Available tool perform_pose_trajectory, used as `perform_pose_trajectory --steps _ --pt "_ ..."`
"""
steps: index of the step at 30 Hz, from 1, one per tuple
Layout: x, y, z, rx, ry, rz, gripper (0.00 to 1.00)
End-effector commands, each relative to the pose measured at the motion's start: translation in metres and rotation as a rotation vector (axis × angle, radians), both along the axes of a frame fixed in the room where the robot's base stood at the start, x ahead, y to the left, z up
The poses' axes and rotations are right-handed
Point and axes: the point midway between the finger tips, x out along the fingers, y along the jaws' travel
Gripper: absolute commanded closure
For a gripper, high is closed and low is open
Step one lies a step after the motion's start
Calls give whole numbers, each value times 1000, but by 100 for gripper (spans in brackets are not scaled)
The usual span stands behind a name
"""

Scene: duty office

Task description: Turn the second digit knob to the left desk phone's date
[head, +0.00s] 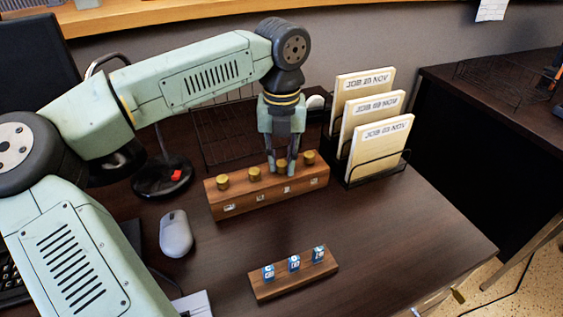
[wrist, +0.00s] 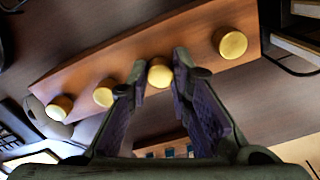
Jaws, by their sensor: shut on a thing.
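A wooden block (head: 240,201) on the desk carries a row of brass knobs, with small white digit windows on its front. From the left in the head view stand the first knob (head: 222,181), the second knob (head: 254,173), the third knob (head: 282,164) and a last knob (head: 309,157). My gripper (head: 281,170) points down and is shut on the third knob. In the wrist view that knob (wrist: 159,72) sits between the fingertips. The digits are too small to read. I cannot make out a desk phone with a date.
A wire rack (head: 378,175) holds cards reading JOB and NOV dates, close right of the block. A small wooden stand (head: 293,282) with blue-and-white pieces lies in front. A grey mouse (head: 175,234) and a black base with a red part (head: 163,177) are left.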

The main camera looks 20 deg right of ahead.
Motion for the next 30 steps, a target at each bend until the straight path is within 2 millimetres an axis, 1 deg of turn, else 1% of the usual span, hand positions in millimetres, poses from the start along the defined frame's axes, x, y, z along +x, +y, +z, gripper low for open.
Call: perform_pose_trajectory --steps 6,13,21,30 --pt "0 -1 0 -2 0 -170 100" --pt "0 -1 0 -2 0 -292 100" --pt "0 -1 0 -2 0 -357 100" --pt "0 -1 1 -2 0 -365 100"
